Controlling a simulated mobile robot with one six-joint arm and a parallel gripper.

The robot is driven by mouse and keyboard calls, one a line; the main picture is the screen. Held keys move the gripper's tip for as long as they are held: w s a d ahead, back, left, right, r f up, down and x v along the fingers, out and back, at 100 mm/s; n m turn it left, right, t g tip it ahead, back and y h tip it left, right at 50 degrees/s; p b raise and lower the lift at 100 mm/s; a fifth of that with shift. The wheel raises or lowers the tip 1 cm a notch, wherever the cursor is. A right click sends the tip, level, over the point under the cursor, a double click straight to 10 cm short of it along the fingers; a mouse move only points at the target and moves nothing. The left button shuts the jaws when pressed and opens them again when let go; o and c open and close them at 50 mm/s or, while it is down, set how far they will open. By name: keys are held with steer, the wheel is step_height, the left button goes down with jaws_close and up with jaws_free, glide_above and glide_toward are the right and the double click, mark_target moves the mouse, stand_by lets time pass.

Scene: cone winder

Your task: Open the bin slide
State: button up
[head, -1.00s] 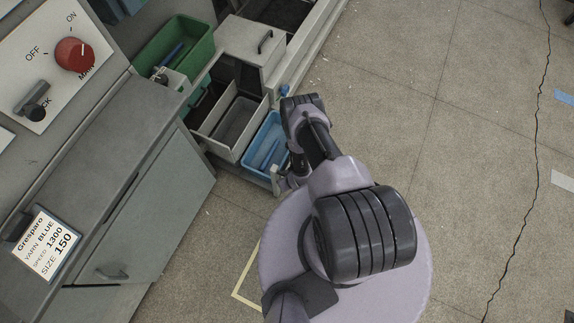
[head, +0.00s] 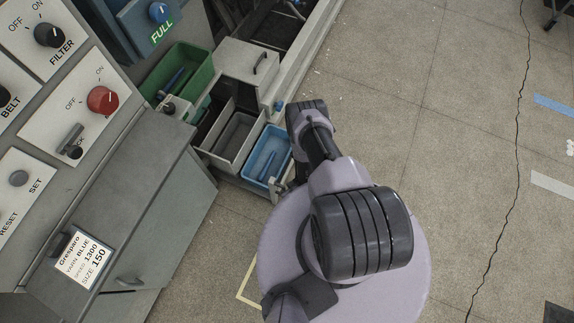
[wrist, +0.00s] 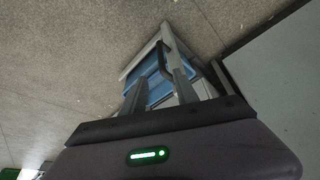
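The bin slide (head: 246,183) stands out from the grey machine in the head view and carries a blue bin (head: 267,158). The blue bin also shows in the wrist view (wrist: 158,92), behind the slide's pale front edge (wrist: 138,62). A dark bar handle (wrist: 162,58) is on that front. My gripper (wrist: 158,84) is at the slide's front, its two fingers apart with a visible gap. The handle appears near the fingertips, close to the right finger. I cannot tell whether they touch. In the head view my arm mostly hides the gripper and handle.
An open grey drawer (head: 222,162) sits beside the blue bin. A green bin (head: 180,75) and a lidded box with a handle (head: 245,65) are behind. A cabinet (head: 185,215) with a control panel stands at left. Open floor (head: 430,130) lies to the right.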

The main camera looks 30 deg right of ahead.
steer(key=p+v, duration=0.2)
steer(key=v, duration=0.2)
steer(key=shift+s+r+p, duration=0.2)
steer(key=shift+r+p, duration=0.1)
steer(key=shift+p, duration=0.05)
